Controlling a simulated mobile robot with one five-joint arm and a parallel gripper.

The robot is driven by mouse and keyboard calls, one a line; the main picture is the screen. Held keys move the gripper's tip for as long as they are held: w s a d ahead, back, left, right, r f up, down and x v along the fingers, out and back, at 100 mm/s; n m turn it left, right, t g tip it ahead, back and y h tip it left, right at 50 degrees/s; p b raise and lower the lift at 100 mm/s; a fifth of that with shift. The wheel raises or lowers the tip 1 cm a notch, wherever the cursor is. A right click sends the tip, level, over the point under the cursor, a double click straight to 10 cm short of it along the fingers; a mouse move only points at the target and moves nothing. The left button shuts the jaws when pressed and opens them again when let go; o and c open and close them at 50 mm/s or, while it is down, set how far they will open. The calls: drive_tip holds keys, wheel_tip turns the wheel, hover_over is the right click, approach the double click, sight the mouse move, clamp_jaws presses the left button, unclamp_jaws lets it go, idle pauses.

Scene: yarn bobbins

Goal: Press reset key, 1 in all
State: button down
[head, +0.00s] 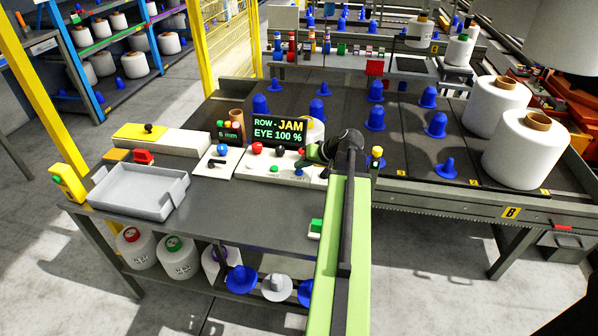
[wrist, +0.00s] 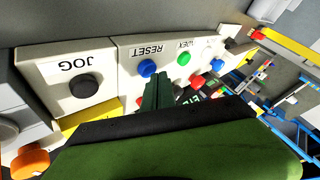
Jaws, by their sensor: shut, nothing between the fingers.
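The reset key is a blue round button (wrist: 147,68) beside the upside-down label RESET on a white panel. It also shows in the head view as a small blue button (head: 298,171) at the panel's front. My gripper (wrist: 157,80) is shut and empty, its dark green fingertips close by the blue button in the wrist view. I cannot tell whether they touch it. In the head view my gripper (head: 306,161) hangs over the right part of the panel, and my arm hides what lies behind it.
A black JOG button (wrist: 85,87) and a green button (wrist: 183,59) flank the reset key. Red buttons (head: 257,148) sit farther back. A display (head: 279,131) reads "ROW - JAM, EYE 100 %". A grey tray (head: 138,203) stands left; the grey tabletop (head: 240,205) in front is mostly clear.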

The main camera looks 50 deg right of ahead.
sight(301, 172)
drive_tip(key=shift+f+b, duration=0.5)
idle(0.4)
drive_tip(key=shift+r+p, duration=0.9)
drive_tip(key=shift+p, duration=0.05)
wheel_tip(301, 172, up, 5)
drive_tip(key=p, duration=0.5)
drive_tip(key=shift+r, duration=0.1)
drive_tip(key=shift+w, duration=0.1)
idle(0.4)
